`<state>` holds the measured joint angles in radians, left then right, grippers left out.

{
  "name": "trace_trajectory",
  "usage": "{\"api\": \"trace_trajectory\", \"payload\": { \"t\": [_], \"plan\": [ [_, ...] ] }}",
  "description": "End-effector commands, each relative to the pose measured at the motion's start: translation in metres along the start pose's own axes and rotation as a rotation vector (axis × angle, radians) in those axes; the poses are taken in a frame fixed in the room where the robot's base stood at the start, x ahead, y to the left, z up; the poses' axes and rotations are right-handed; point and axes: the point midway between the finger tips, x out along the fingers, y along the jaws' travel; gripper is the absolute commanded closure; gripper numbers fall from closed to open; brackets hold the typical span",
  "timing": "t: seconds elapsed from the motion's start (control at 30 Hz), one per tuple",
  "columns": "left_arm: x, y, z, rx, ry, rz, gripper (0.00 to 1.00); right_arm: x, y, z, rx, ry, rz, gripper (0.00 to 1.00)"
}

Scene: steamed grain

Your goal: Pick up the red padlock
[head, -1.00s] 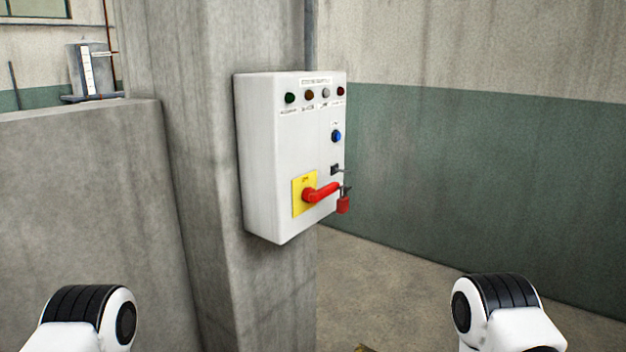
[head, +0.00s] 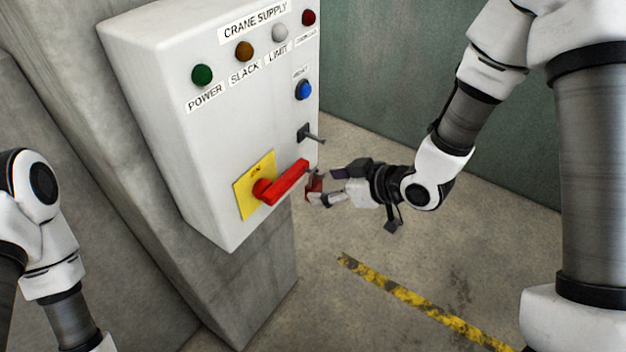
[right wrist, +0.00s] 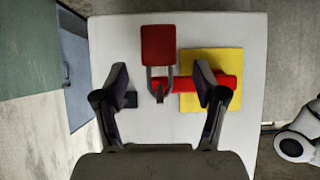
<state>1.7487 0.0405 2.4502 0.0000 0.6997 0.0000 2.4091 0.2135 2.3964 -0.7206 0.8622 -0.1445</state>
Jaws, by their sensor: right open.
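The red padlock (head: 314,185) hangs beside the tip of the red switch handle (head: 285,182) on the white control box (head: 170,110). In the head view my right gripper (head: 322,186) is at it from the right and partly covers it. In the right wrist view the padlock (right wrist: 158,45) shows its red body and grey shackle. My open right fingers (right wrist: 161,74) stand to either side of its line, with gaps on both sides. I cannot tell whether the body is fully between them. My left gripper is out of view.
The box is fixed to a concrete pillar (head: 268,290). A key-like lever (head: 311,136) and a blue button (head: 304,90) sit above the handle. A yellow plate (head: 252,188) lies behind the handle. Floor with yellow-black tape (head: 425,300) is open below right.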

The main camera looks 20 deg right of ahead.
Motion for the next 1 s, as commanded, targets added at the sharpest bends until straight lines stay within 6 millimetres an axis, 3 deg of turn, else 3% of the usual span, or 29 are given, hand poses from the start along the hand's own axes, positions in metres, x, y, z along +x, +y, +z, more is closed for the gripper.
{"api": "trace_trajectory", "payload": {
  "t": [0.1,0.23,0.47,0.5,0.6,0.7,1.0],
  "plan": [
    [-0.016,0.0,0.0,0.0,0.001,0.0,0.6,0.018,-0.002,-0.002,-0.003,-0.007,-0.002,0.29],
    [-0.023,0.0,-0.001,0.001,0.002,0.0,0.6,0.04,-0.002,0.0,-0.002,-0.004,0.0,0.29],
    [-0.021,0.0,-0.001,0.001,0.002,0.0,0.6,0.046,-0.002,0.002,0.002,-0.001,0.001,0.29],
    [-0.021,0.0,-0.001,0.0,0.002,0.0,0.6,0.046,-0.002,0.002,0.002,-0.001,0.001,0.33],
    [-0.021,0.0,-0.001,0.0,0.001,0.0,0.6,0.046,-0.002,0.002,0.002,-0.002,0.001,0.68],
    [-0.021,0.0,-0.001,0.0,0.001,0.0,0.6,0.046,-0.002,0.002,0.002,-0.002,0.001,0.97],
    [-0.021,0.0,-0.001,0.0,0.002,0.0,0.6,0.046,-0.002,0.002,0.002,-0.003,0.001,0.97]
  ]
}}
